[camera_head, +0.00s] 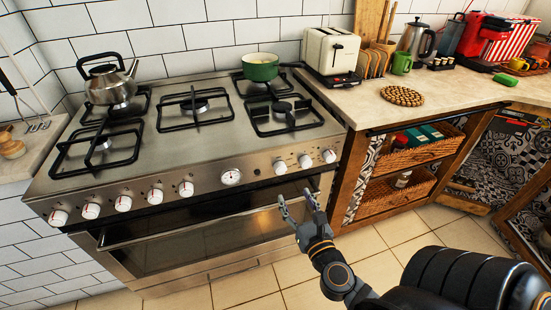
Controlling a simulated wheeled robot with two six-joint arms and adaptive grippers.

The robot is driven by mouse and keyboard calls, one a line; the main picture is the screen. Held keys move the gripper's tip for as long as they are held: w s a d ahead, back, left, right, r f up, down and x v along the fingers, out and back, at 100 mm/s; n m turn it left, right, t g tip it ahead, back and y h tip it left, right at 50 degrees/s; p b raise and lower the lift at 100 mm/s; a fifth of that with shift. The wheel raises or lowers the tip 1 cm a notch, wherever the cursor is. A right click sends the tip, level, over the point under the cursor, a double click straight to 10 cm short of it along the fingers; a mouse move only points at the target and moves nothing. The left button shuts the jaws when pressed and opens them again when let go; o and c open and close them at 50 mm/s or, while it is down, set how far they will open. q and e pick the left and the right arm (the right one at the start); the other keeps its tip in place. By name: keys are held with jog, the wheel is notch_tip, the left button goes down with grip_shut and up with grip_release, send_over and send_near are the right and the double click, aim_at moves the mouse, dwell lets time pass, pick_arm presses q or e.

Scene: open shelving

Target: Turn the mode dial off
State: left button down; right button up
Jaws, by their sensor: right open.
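The steel stove (150,205) has a row of white knobs along its front panel. Three knobs sit at the right end: a left one (280,168), a middle one (305,161) and a right one (329,156). I cannot tell which is the mode dial; the markings are too small to read. A round white-faced gauge or dial (231,177) is left of them. My right gripper (295,194) is open and empty, its fingers pointing up just below these three knobs, in front of the oven door's upper right. It appears apart from the knobs. My left gripper is not in view.
The oven handle (185,228) runs across the door beneath the panel. A kettle (110,84) and a green pot (260,68) stand on the hob. Wooden shelving with wicker baskets (395,197) is to the right. The tiled floor in front is clear.

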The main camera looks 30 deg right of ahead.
aim_at(282, 171)
jog(key=p+x, duration=0.2)
jog(key=x, duration=0.8)
jog(key=shift+w+d+p, duration=0.15)
jog(key=shift+w+p, duration=0.05)
jog(key=shift+p, duration=0.1)
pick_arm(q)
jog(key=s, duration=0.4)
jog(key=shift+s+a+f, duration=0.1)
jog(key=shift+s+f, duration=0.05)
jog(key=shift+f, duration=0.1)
pick_arm(e)
jog(key=c, duration=1.2)
